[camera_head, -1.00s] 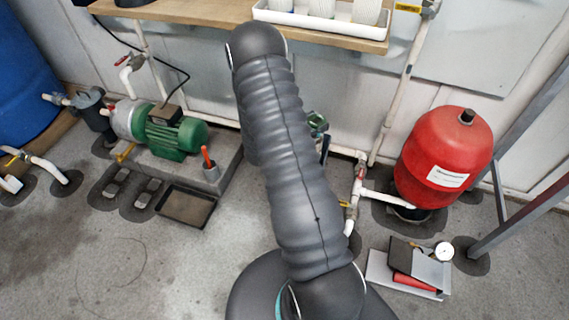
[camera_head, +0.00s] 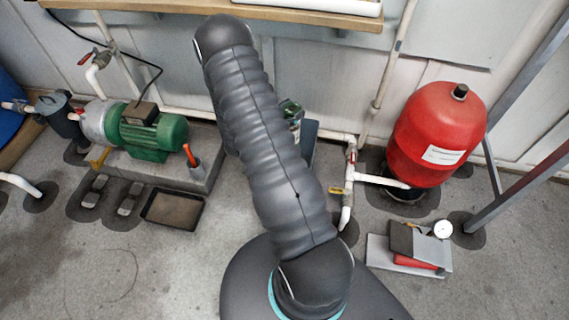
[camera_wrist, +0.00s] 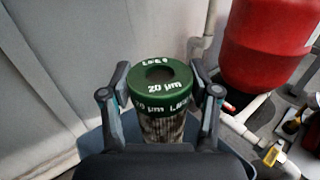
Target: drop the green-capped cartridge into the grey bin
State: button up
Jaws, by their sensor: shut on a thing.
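The green-capped cartridge (camera_wrist: 163,96) stands upright between the fingers of my gripper (camera_wrist: 160,84) in the wrist view. Its cap reads "20 µm" and its pleated body shows below. My gripper is shut on it. In the head view my arm hides most of the gripper, and a bit of green cap (camera_head: 291,108) shows to the right of the arm. A blue-grey bin wall (camera_head: 309,138) shows beside it. In the wrist view the bin (camera_wrist: 91,143) shows below and around the cartridge. I cannot tell how far the cartridge is above or inside it.
A red tank (camera_head: 437,135) with white pipes (camera_head: 347,190) stands to the right. A green pump (camera_head: 150,132) sits on a plinth to the left, with a shallow dark tray (camera_head: 173,209) in front. A wooden shelf (camera_head: 230,12) runs along the wall above.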

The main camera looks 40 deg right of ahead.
jog(key=shift+f, duration=0.4)
jog(key=o, duration=1.7)
jog(key=a, duration=1.2)
jog(key=shift+s, duration=0.45)
